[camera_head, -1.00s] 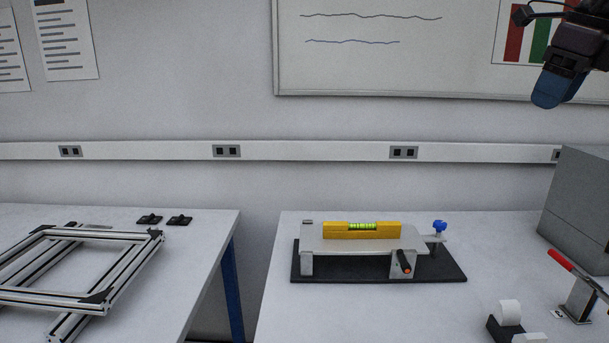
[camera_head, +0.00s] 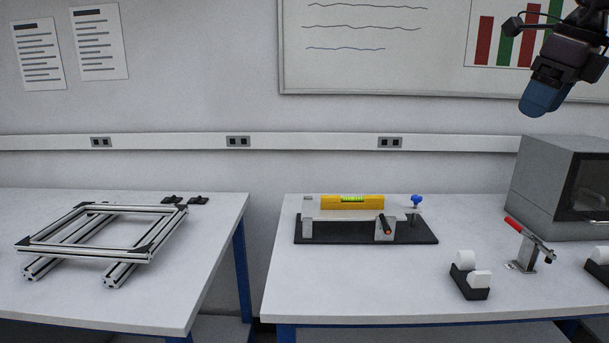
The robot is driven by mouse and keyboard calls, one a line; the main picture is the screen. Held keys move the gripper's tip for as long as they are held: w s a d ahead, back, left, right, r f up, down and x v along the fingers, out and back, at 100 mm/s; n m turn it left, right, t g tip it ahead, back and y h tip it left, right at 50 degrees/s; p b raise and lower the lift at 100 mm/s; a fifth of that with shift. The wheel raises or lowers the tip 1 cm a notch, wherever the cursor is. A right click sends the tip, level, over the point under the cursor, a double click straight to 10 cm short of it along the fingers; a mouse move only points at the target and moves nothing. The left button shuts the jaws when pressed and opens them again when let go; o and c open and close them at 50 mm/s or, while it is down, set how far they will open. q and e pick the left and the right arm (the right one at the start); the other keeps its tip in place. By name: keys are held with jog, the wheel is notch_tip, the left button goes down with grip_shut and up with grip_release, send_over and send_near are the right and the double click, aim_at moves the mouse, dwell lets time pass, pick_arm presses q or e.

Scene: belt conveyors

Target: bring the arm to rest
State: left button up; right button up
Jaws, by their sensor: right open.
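My right gripper (camera_head: 546,95) hangs at the upper right of the head view, in front of the whiteboard and high above the right table. Its blue fingers point down and to the left, and nothing shows between them. The fingers overlap from this side, so the gap between them is hard to see. My left gripper is not in the picture.
The right table (camera_head: 340,282) bears a black-based fixture with a yellow level (camera_head: 352,202), a red-handled clamp (camera_head: 525,243), a tape dispenser (camera_head: 468,277) and a grey box-like machine (camera_head: 548,185). An aluminium frame (camera_head: 100,250) lies on the left table (camera_head: 180,290). A gap separates the tables.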

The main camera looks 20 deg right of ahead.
jog(key=w+a+f+m+t+y, duration=0.1)
jog(key=w+a+f+m+y, duration=0.15)
jog(key=a+f+y, duration=0.6)
jog(key=w+a+f+m+t+y+p, duration=0.1)
jog(key=a+f+m+t+y, duration=0.15)
jog(key=f, duration=1.05)
jog(key=w+a+f+m+t+y, duration=0.1)
jog(key=w+a+f+m+y, duration=0.2)
jog(key=a+f, duration=0.55)
jog(key=s+d+f+m+t+h, duration=0.1)
jog(key=s+f+m+t+h, duration=0.3)
jog(key=f+m, duration=0.55)
jog(key=s+f+m+t+h, duration=0.5)
jog(key=f+m, duration=0.4)
jog(key=m, duration=0.1)
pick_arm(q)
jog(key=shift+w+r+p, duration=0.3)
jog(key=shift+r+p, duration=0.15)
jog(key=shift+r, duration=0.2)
pick_arm(e)
jog(key=s+a+f+m+g+h, duration=0.3)
jog(key=s+f+m+g+h, duration=0.2)
jog(key=s+f+m, duration=0.6)
jog(key=s+f+g, duration=0.1)
jog(key=s+f, duration=0.1)
jog(key=s, duration=0.1)
jog(key=shift+s+a+h, duration=0.2)
jog(key=shift+s+h, duration=0.1)
jog(key=shift+s, duration=0.1)
